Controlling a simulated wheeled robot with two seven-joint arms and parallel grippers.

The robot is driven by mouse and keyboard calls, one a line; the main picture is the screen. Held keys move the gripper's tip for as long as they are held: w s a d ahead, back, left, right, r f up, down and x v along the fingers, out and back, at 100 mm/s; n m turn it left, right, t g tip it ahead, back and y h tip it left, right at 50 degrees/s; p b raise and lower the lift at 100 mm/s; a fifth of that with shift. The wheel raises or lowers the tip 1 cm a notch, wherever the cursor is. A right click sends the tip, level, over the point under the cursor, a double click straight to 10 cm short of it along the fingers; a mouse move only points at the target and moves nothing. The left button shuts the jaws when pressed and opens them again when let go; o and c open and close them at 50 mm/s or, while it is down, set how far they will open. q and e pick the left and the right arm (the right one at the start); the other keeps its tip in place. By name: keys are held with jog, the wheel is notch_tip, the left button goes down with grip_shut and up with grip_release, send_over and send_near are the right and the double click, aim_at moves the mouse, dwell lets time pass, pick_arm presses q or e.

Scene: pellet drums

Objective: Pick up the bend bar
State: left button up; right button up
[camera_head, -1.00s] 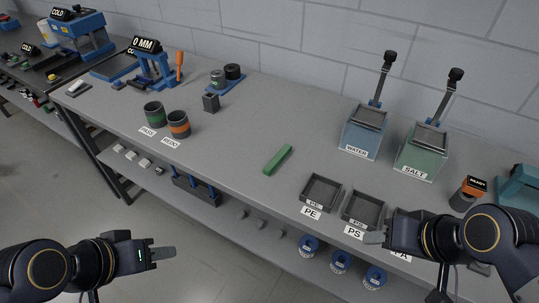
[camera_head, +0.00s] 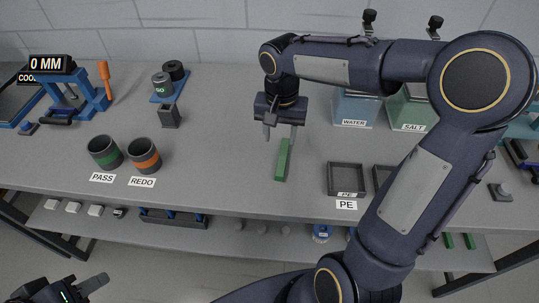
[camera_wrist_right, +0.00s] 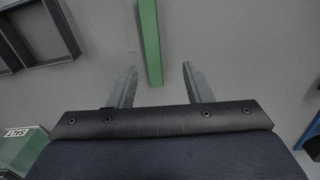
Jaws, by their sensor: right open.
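The bend bar (camera_head: 282,161) is a green bar lying on the grey bench in the head view. It also shows in the right wrist view as a green strip (camera_wrist_right: 151,45) that runs down from the top edge to between the fingertips. My right gripper (camera_head: 280,136) is over the bar's far end, pointing down. In the right wrist view its two fingers (camera_wrist_right: 160,83) are apart, one on each side of the bar, with a gap on both sides. My left gripper (camera_head: 92,286) is low at the left, in front of the bench, far from the bar.
The PE tray (camera_head: 346,179) stands right of the bar. The PASS cup (camera_head: 105,152) and REDO cup (camera_head: 145,155) stand to the left. The WATER tank (camera_head: 356,108) and SALT tank (camera_head: 408,112) are at the back right, partly behind my right arm. Bench between REDO and the bar is clear.

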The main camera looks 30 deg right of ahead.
aim_at(283, 156)
jog(key=f, duration=0.3)
jog(key=s+f, duration=0.1)
jog(key=f, duration=0.1)
jog(key=shift+d+f, duration=0.25)
jog(key=shift+f, duration=0.6)
grip_shut()
jog(key=shift+r, duration=0.1)
